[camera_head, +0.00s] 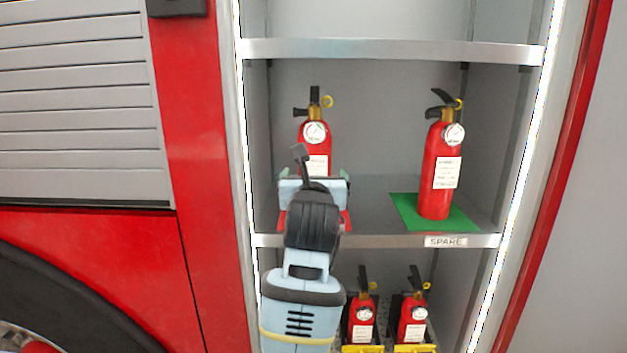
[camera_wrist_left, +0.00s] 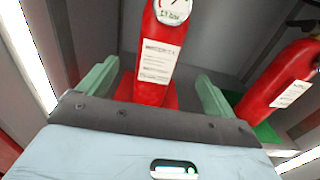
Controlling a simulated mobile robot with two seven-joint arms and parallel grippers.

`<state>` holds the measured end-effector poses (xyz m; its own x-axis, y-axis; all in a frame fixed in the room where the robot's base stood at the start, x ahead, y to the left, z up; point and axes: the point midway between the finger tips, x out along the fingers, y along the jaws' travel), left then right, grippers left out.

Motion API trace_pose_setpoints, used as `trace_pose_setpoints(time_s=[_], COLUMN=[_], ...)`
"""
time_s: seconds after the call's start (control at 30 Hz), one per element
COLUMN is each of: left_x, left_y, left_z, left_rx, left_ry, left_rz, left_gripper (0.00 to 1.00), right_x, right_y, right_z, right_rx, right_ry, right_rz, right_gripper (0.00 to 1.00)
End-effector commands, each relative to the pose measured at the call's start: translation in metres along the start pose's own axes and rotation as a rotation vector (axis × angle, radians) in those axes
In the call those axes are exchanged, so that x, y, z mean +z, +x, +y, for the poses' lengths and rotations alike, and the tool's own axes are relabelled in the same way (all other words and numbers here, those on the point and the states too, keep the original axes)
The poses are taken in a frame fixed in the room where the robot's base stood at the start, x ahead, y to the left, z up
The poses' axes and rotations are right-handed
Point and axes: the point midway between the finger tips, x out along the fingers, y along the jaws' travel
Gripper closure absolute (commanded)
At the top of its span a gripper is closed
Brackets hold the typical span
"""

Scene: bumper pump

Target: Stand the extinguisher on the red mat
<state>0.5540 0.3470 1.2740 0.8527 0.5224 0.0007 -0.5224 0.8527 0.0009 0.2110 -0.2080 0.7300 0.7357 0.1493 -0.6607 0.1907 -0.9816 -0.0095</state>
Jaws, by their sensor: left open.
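A red extinguisher (camera_head: 316,140) with a white label and gauge stands upright on the middle shelf at the left. It stands on the red mat (camera_head: 347,222), of which only bits show beside my gripper. A second extinguisher (camera_head: 437,175) stands upright on a green mat (camera_head: 463,222) at the right. My left gripper (camera_head: 314,173) is open in front of the left extinguisher and hides its lower part. In the left wrist view, the left extinguisher (camera_wrist_left: 155,70) rises between the two green fingers, with gaps on both sides. My right gripper is not in view.
The shelf edge (camera_head: 380,241) has a "SPARE" label below the green mat. Two smaller extinguishers (camera_head: 362,318) stand in holders below. An upper shelf (camera_head: 390,50) runs overhead, and cabinet walls close both sides. Shelf room lies between the two mats.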

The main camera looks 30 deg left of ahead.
Motion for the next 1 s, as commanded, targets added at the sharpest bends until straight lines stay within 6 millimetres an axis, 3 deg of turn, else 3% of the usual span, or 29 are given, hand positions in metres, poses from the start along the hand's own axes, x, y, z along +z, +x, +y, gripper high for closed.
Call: trace_pose_setpoints(time_s=[0.13, 0.4, 0.57, 0.7, 0.8, 1.0], left_x=[-0.001, -0.002, -0.026, -0.059, -0.08, -0.131], left_y=[-0.012, -0.016, -0.015, -0.025, -0.038, -0.073], left_z=[0.0, 0.002, 0.018, 0.041, 0.046, 0.029], left_rx=[0.0, 0.008, 0.104, 0.249, 0.318, 0.332], left_ry=[-0.002, 0.008, 0.139, 0.42, 0.67, 1.211], left_rz=[0.001, 0.0, -0.033, -0.114, -0.193, -0.369], left_gripper=[0.09, 0.09, 0.09, 0.09, 0.09, 0.09], right_x=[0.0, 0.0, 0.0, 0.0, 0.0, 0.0], right_y=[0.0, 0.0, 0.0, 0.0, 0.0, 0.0], right_z=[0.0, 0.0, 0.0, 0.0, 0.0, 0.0], right_rx=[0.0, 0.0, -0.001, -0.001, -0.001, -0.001], right_ry=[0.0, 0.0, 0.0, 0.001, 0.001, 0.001], right_rz=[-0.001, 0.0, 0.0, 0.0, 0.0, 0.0], right_gripper=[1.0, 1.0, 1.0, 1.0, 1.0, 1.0])
